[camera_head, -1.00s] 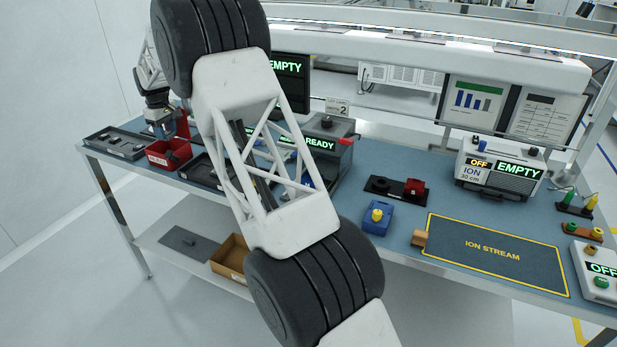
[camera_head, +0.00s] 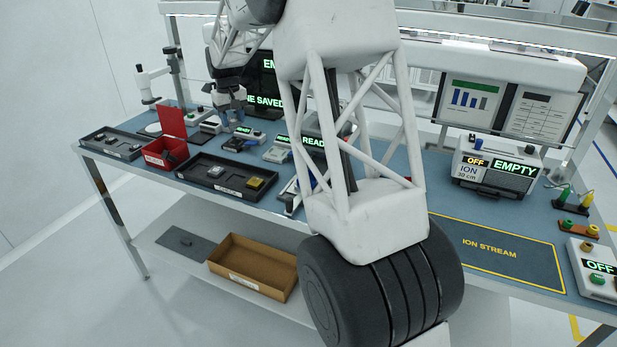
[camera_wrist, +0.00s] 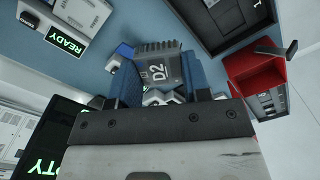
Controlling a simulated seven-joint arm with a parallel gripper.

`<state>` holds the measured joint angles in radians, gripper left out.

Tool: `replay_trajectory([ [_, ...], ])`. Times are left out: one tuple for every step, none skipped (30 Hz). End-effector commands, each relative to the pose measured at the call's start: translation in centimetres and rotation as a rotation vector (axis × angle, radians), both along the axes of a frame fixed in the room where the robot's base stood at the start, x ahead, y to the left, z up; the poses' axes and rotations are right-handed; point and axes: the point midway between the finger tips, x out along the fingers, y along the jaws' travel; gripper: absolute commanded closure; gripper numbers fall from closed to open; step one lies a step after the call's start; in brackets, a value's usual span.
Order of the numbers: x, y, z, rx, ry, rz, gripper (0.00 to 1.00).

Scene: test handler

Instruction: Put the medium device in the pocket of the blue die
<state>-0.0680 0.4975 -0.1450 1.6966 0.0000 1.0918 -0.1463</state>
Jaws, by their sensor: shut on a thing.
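My gripper (camera_head: 231,110) is over the back left of the bench, by a unit showing READY. In the wrist view my gripper (camera_wrist: 160,72) has its blue-padded fingers shut on a grey device (camera_wrist: 160,60) marked D2. The device sits between the pads, and its lower part is hidden by the gripper body. A small blue part (camera_wrist: 122,50) on a white base lies just beyond the left finger. I cannot tell whether it is the blue die, and no pocket is clear to see.
A red open bin (camera_head: 165,152) and a black tray (camera_head: 190,176) with a grey and a yellow device stand at the front left. Another tray (camera_head: 125,152) is farther left. My arm link hides the middle bench. The ION STREAM mat (camera_head: 500,262) is bare.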

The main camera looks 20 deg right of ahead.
Motion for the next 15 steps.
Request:
replay_trajectory([
  [-0.7,-1.1,-0.1,0.0,0.001,-0.029,0.77],
  [-1.1,-1.6,-0.3,0.0,0.001,-0.048,0.77],
  [-1.5,-2.2,-0.4,0.0,0.001,-0.069,0.77],
  [-1.8,-2.6,-0.6,0.0,0.001,-0.085,0.77],
  [-2.1,-3.0,-0.7,0.0,0.001,-0.1,0.77],
  [-2.5,-3.6,-0.8,0.0,0.001,-0.119,0.77],
  [-2.8,-4.0,-0.9,0.0,0.001,-0.134,0.77],
  [-3.1,-4.4,-0.9,0.0,0.0,-0.147,0.77],
  [-3.5,-4.9,-1.1,0.0,0.001,-0.164,0.77],
  [-3.8,-5.2,-1.2,0.0,0.002,-0.178,0.77],
  [-4.1,-5.5,-1.3,0.0,0.002,-0.191,0.77],
  [-4.5,-6.0,-1.4,0.0,0.001,-0.207,0.77],
  [-4.7,-6.4,-1.5,0.0,0.001,-0.221,0.77],
  [-4.9,-6.4,-1.4,0.0,0.0,-0.215,0.77],
  [-5.2,-6.5,-1.3,0.0,0.0,-0.204,0.77],
])
